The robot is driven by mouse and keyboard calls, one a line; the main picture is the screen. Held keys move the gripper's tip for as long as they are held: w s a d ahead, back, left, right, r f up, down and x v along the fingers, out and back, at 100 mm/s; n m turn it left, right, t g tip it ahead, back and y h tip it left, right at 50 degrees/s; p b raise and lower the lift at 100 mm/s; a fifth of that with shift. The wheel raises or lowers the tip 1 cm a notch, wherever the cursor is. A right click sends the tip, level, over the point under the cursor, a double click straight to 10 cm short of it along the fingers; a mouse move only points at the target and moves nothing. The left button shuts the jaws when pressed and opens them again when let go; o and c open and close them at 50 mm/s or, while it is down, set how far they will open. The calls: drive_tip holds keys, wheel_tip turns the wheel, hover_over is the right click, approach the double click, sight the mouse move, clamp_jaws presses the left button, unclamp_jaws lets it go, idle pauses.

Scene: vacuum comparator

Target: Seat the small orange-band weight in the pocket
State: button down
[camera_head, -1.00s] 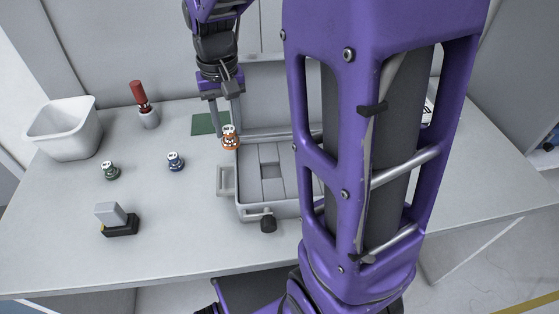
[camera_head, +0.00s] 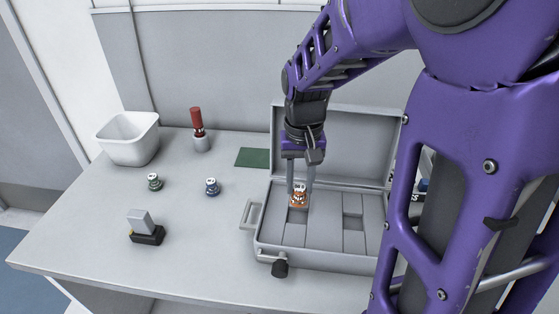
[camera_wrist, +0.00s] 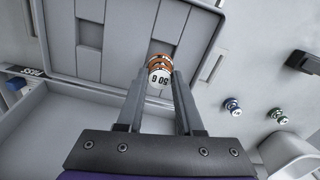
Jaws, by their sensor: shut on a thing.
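The small orange-band weight (camera_head: 299,196) has a white top with dark lettering. It also shows in the wrist view (camera_wrist: 159,72), between the fingertips. My gripper (camera_head: 300,192) points down and is shut on it, one finger on each side. The weight is over the left part of the open grey case (camera_head: 264,244). A dark square pocket (camera_head: 297,216) shows just in front of and below the weight; the weight hides part of it. I cannot tell how high the weight is above the pocket. A second, empty pocket (camera_head: 353,222) lies to the right.
The case lid (camera_head: 340,145) stands open behind my gripper. A green-band weight (camera_head: 154,182), a blue-band weight (camera_head: 212,187), a black-and-grey block (camera_head: 146,232), a red-handled tool (camera_head: 198,128) and a white bin (camera_head: 130,140) stand left.

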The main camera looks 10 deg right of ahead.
sight(299, 197)
drive_tip(key=shift+f+b, duration=0.5)
drive_tip(key=shift+f, duration=2.6)
drive_tip(key=shift+f, duration=0.15)
drive_tip(key=c, duration=0.5)
unclamp_jaws()
drive_tip(key=shift+c, duration=0.2)
wheel_tip(299, 197, up, 12)
drive_tip(key=shift+r+p, duration=0.15)
drive_tip(key=shift+p, duration=1.05)
